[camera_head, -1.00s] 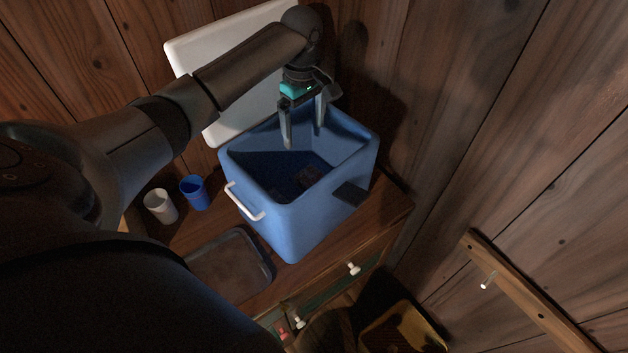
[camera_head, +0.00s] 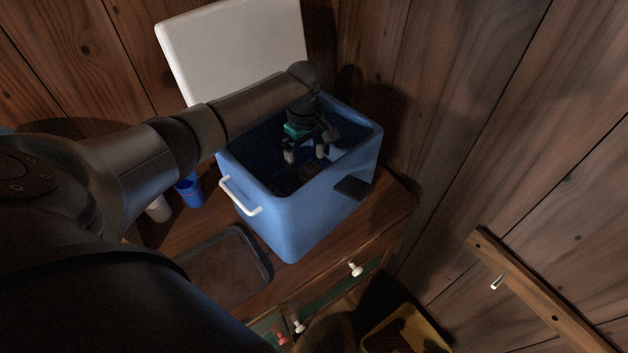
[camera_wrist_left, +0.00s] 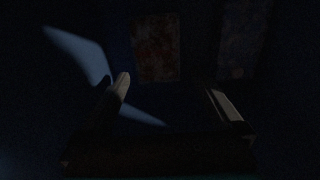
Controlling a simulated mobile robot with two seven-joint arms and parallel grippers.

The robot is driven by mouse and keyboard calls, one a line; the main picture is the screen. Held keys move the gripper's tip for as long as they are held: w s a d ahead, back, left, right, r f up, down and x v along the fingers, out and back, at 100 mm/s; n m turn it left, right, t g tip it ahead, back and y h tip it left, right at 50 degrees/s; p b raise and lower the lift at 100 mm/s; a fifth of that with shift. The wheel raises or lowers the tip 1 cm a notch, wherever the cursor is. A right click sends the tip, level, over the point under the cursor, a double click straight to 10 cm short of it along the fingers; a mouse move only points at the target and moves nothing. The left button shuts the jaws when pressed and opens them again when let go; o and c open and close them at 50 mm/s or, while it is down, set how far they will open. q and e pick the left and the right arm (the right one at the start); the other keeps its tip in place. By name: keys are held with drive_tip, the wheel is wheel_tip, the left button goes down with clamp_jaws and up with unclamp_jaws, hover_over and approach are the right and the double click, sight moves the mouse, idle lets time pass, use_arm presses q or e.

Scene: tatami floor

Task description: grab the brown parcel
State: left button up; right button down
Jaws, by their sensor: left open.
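A brown parcel (camera_wrist_left: 157,47) lies dim in the left wrist view, ahead of my fingers. In the head view a small brownish patch (camera_head: 308,173) shows deep inside the open blue cooler (camera_head: 310,225); it looks like the same parcel. My left gripper (camera_head: 306,155) points down inside the cooler, its fingers apart and nothing between them. Its two pale fingers also show in the left wrist view (camera_wrist_left: 173,97), short of the parcel. A greyish flat thing (camera_wrist_left: 243,42) lies right of the parcel. The cooler's inside is very dark. My right gripper is not in view.
The cooler's walls surround my gripper, and its white lid (camera_head: 230,50) stands open behind. A blue cup (camera_head: 189,192), a white cup (camera_head: 159,209) and a dark tray (camera_head: 225,268) share the wooden cabinet top. A yellow bin (camera_head: 430,333) is below; wooden walls stand close.

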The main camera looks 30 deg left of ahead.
sight(309, 171)
use_arm(q)
drive_tip(key=f, duration=0.1)
drive_tip(key=f+b, duration=0.1)
drive_tip(key=f, duration=0.2)
drive_tip(key=shift+d+f, duration=0.25)
drive_tip(key=shift+c, duration=0.2)
drive_tip(key=c, duration=1.4)
drive_tip(key=shift+w+r, duration=0.1)
drive_tip(key=shift+r, duration=0.05)
drive_tip(key=shift+c, duration=0.2)
